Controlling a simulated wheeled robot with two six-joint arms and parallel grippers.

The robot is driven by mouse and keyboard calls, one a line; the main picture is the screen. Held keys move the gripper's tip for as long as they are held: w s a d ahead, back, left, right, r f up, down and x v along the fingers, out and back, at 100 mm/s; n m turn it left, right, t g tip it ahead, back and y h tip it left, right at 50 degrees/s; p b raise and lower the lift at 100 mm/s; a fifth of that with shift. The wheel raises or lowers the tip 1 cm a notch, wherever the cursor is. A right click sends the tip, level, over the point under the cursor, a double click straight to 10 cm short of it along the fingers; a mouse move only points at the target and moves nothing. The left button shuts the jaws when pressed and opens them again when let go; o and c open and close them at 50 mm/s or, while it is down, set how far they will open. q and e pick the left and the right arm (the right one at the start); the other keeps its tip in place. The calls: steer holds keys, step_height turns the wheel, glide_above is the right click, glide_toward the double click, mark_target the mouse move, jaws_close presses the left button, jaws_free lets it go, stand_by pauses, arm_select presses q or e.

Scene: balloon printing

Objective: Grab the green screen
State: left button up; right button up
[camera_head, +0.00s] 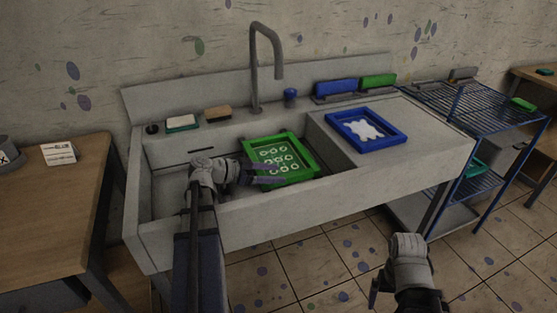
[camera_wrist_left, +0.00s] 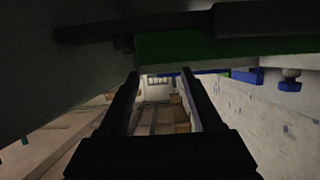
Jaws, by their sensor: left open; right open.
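The green screen (camera_head: 281,160) is a square green frame with a pale ring pattern on its mesh. It leans in the sink basin, against its right side. My left gripper (camera_head: 268,176) is open at the screen's left side, its fingers overlapping the frame in the head view. In the left wrist view, the open fingers (camera_wrist_left: 160,80) have a green edge (camera_wrist_left: 200,43) just above them; I cannot tell whether they touch it. My right gripper (camera_head: 385,287) is open and empty, low in front of the sink.
A blue screen (camera_head: 366,130) with a white pattern lies on the counter right of the basin. The faucet (camera_head: 266,65) rises behind the sink. A blue wire rack (camera_head: 478,108) stands to the right and a wooden table (camera_head: 60,185) to the left.

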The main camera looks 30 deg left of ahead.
mark_target(289, 176)
arm_select(q)
steer(key=b+x, duration=0.1)
steer(key=x, duration=0.1)
steer(key=b+x, duration=0.1)
steer(key=x, duration=0.1)
steer(key=shift+d+f, duration=0.1)
steer(key=shift+f, duration=0.35)
steer(key=shift+w+d, duration=0.25)
steer(key=shift+c, duration=0.3)
jaws_close()
